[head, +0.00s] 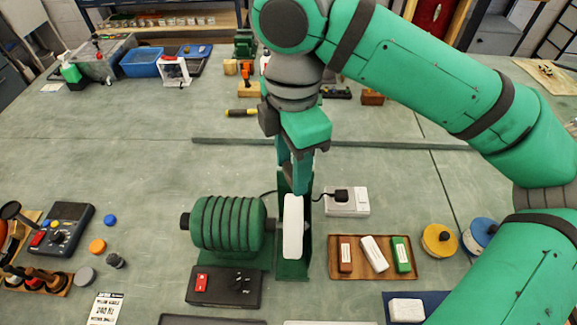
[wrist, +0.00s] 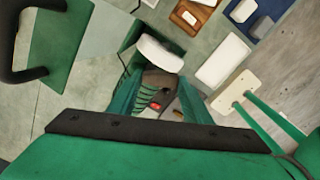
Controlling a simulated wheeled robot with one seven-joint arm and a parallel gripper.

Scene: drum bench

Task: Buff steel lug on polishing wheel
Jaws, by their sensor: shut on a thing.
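The polishing wheel (head: 293,228) is a white disc on the right end of a ribbed green motor (head: 228,223), with a green guard (head: 318,215) behind and beside it. My gripper (head: 300,186) points down just above the wheel's top. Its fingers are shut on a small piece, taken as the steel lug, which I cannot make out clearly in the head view. In the wrist view the white wheel (wrist: 160,53) lies just beyond my fingertips (wrist: 156,92). I cannot tell whether the lug touches the wheel.
A control box (head: 224,287) with a red switch sits in front of the motor. A meter (head: 66,226) and loose caps lie left.

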